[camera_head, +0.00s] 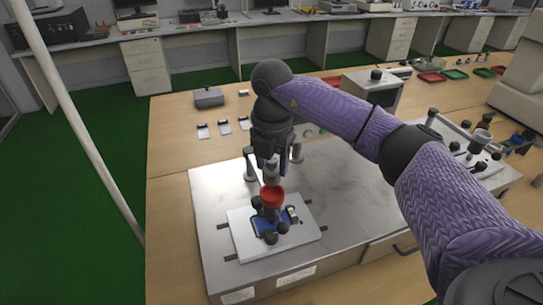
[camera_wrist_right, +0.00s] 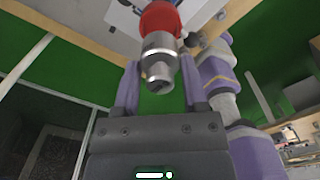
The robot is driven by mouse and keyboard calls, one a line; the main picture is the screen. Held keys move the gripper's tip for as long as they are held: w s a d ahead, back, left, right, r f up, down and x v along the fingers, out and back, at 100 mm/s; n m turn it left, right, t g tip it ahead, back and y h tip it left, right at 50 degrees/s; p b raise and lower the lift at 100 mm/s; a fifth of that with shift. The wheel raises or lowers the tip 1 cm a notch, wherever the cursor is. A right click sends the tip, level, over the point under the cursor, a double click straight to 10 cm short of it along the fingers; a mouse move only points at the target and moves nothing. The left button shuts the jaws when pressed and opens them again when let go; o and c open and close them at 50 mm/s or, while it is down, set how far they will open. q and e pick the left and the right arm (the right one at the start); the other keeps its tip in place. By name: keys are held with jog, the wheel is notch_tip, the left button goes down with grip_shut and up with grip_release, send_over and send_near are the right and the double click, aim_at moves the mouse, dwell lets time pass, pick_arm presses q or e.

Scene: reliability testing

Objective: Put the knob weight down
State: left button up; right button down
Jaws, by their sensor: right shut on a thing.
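The knob weight (camera_wrist_right: 159,60) is a silver metal piece between the two fingers of my right gripper (camera_wrist_right: 160,92) in the right wrist view. My right gripper is shut on it. In the head view the right gripper (camera_head: 270,165) points down above a red cup-shaped part (camera_head: 272,196), which also shows at the top of the wrist view (camera_wrist_right: 160,19). The red part is over a dark fixture with a blue base (camera_head: 262,222) on a white plate (camera_head: 243,240). I cannot tell whether the weight touches the red part. My left gripper is not in view.
The white plate lies on a large metal-topped platform (camera_head: 212,200) on the wooden table. Grey posts (camera_head: 250,168) stand near the gripper. A grey box (camera_head: 208,97) and small cards (camera_head: 224,127) are behind. A second fixture plate (camera_head: 480,165) is at right. The metal top between is clear.

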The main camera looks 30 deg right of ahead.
jog(key=shift+f+b, duration=0.45)
jog(key=shift+f, duration=0.7)
